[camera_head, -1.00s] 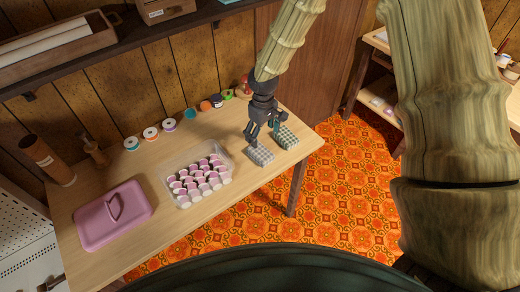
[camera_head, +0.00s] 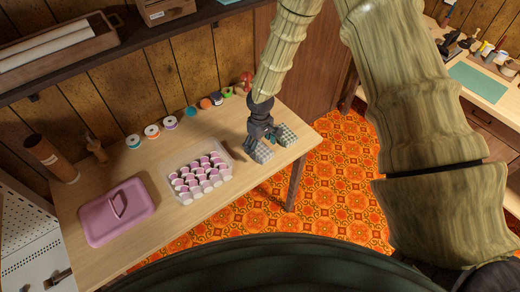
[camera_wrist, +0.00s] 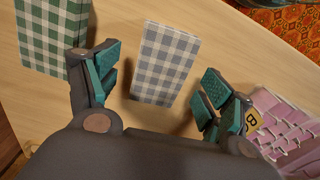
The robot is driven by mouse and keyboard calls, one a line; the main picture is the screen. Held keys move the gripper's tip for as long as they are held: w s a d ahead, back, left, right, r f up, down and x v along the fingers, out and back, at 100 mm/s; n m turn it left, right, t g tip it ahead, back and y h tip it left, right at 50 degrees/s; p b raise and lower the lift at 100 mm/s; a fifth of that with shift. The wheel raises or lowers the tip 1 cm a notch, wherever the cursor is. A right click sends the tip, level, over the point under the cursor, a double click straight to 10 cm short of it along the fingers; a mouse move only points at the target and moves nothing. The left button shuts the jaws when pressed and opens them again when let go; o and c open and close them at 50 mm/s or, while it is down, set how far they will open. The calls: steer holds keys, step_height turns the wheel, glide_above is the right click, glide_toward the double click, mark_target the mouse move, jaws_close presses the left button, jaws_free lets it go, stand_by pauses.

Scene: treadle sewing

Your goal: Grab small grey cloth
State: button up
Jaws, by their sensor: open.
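The small grey cloth (camera_wrist: 165,62) is a folded grey-and-white checked piece lying on the wooden table. In the wrist view it lies between and just ahead of the two teal-padded fingers of my gripper (camera_wrist: 158,95). The fingers are spread on either side of it, and its near end is close to the palm. In the head view my gripper (camera_head: 262,140) points down over the grey cloth (camera_head: 261,154) and hides part of it. My gripper is open and empty. A green checked cloth (camera_head: 285,134) lies right beside it, also in the wrist view (camera_wrist: 52,32).
A clear box of pink-and-white spools (camera_head: 201,180) stands left of the cloths. A pink case (camera_head: 115,211) is at the table's left. Several thread spools (camera_head: 170,123) line the back edge. The table's right edge is close to the green cloth.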

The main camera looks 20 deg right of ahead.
steer(key=shift+f+p, duration=0.35)
steer(key=shift+f, duration=1)
steer(key=c, duration=1.1)
